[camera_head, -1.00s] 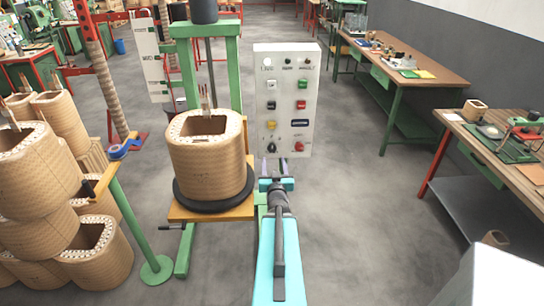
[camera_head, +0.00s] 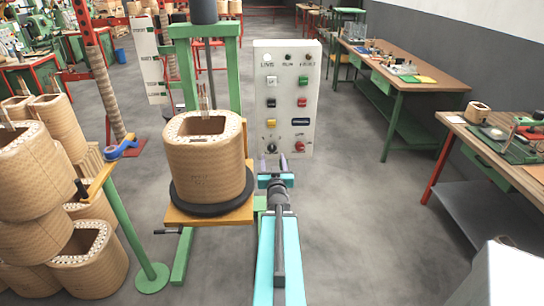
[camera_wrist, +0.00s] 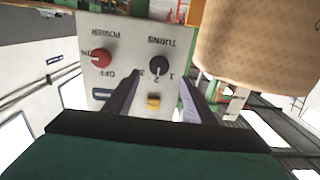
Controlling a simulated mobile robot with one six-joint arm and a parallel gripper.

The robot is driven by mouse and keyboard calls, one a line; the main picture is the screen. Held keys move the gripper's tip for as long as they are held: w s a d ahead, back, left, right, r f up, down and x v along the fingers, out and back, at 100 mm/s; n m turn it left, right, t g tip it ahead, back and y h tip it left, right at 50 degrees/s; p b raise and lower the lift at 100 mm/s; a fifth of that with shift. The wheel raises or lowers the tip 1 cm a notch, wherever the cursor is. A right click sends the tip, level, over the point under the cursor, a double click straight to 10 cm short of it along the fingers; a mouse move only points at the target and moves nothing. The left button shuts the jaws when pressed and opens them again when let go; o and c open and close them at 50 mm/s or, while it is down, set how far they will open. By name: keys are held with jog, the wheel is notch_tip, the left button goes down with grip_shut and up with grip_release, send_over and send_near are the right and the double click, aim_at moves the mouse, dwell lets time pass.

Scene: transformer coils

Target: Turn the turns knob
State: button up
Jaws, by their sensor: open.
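The turns knob (camera_wrist: 160,66) is a small black dial marked TURNS, with numbers beside it. It sits low on the white control panel (camera_head: 262,90), and in the head view it shows as a dark spot (camera_head: 271,149) at the panel's lower left. My gripper (camera_head: 277,165) is at the panel's lower edge, just below the knob. In the wrist view my gripper (camera_wrist: 160,84) is open, with one finger to each side of the knob's line. The fingers look empty; I cannot tell how far they are from the knob.
A red power knob (camera_wrist: 101,58) is beside the turns knob, at the panel's lower right in the head view. A yellow button (camera_wrist: 153,102) is close by. A large wound coil (camera_head: 205,165) stands on the green-framed machine left of the panel.

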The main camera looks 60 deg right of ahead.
aim_at(272, 148)
jog(key=shift+w+d+f+b, duration=0.15)
jog(key=shift+d+b, duration=0.3)
jog(key=shift+b, duration=2.25)
jog(key=b+x, duration=0.2)
jog(key=x, duration=0.1)
jog(key=shift+w+d, duration=0.2)
jog(key=shift+d, duration=0.1)
jog(key=shift+x, duration=0.9)
